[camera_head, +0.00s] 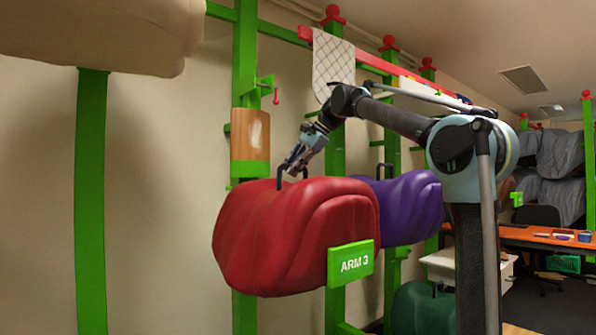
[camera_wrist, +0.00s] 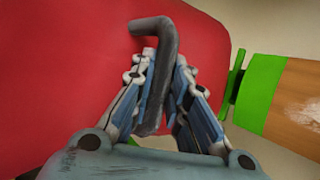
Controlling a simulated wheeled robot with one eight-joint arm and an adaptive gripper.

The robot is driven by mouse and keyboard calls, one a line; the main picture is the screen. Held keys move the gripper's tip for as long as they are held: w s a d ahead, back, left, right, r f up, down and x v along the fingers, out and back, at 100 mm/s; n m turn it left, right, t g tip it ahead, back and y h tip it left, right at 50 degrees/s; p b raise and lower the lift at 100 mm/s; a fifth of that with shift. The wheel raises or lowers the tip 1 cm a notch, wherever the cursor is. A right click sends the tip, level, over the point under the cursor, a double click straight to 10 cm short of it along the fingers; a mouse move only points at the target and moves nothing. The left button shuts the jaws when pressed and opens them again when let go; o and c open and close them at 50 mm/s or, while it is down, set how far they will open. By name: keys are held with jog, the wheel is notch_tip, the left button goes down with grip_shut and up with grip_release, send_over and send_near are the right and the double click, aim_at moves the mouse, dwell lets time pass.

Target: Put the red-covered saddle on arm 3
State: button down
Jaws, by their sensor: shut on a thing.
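The red-covered saddle (camera_head: 290,235) is at the middle of the head view, level, with a dark handle (camera_head: 292,173) on top. The green ARM 3 sign (camera_head: 350,264) shows in front of its lower right part. The saddle hides any support under it, so I cannot tell whether it rests on the arm. My gripper (camera_head: 294,163) reaches down to the handle from above. In the wrist view the red cover (camera_wrist: 60,70) fills the left and middle, and my gripper's fingers (camera_wrist: 164,72) are shut on the bent dark handle (camera_wrist: 152,24).
A purple saddle (camera_head: 410,208) hangs just behind, right of the red one. A green saddle (camera_head: 422,310) is lower right. A tan saddle (camera_head: 100,30) is upper left. Green posts (camera_head: 92,200) and a wooden block (camera_head: 250,135) stand near. A patterned cloth (camera_head: 333,65) hangs above.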

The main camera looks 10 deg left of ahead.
jog(key=shift+w+a+f, duration=0.7)
jog(key=shift+a+f, duration=0.15)
jog(key=shift+w+a+f, duration=0.7)
jog(key=shift+a+f, duration=0.1)
jog(key=shift+a, duration=0.05)
jog(key=c, duration=1.5)
grip_release()
jog(key=shift+o, duration=0.2)
